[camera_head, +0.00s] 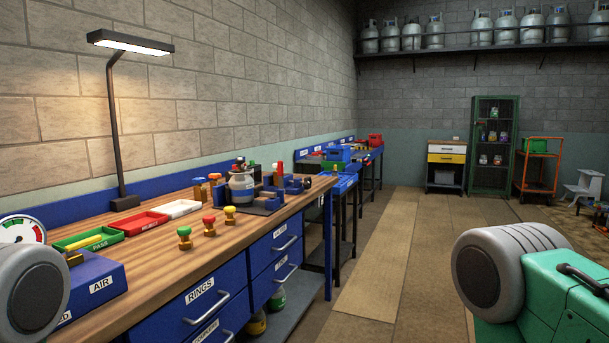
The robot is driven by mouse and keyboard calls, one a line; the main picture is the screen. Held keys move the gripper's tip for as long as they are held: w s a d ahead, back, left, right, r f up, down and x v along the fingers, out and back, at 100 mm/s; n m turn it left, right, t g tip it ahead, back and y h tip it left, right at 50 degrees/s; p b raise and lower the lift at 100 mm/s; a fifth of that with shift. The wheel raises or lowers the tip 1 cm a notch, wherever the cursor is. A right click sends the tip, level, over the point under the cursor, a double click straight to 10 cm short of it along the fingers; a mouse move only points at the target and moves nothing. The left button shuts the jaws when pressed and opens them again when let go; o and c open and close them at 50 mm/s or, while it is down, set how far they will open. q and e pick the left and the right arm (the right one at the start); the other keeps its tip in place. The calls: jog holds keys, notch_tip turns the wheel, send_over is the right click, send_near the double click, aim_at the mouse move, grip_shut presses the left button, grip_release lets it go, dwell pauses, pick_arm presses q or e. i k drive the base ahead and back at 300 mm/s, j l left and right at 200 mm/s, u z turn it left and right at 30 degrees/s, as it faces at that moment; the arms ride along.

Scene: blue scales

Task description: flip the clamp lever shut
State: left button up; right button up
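A small grey gas cylinder (241,188) stands upright among dark and blue fixture parts on the far half of the wooden bench. A dark base plate (262,207) lies beside it. A red upright piece (280,172) rises just behind the fixture; I cannot tell whether it is the clamp lever. The lever and its position are too small to make out. Neither of my grippers is in view. Grey rounded parts of mine fill the lower left and lower right corners.
Green, red and white trays (179,208) line the bench's back. Several coloured knobbed pieces (209,226) stand near its front edge. A blue box (97,284) and a dial gauge (22,230) sit at near left. A lamp (122,120) overhangs. The floor (372,276) right of the bench is clear.

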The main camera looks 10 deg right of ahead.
aim_at(280, 162)
jog(key=i+l, duration=0.3)
jog(key=i+z, duration=0.25)
jog(key=i, duration=0.25)
jog(key=i+z, duration=0.3)
jog(key=i, duration=0.2)
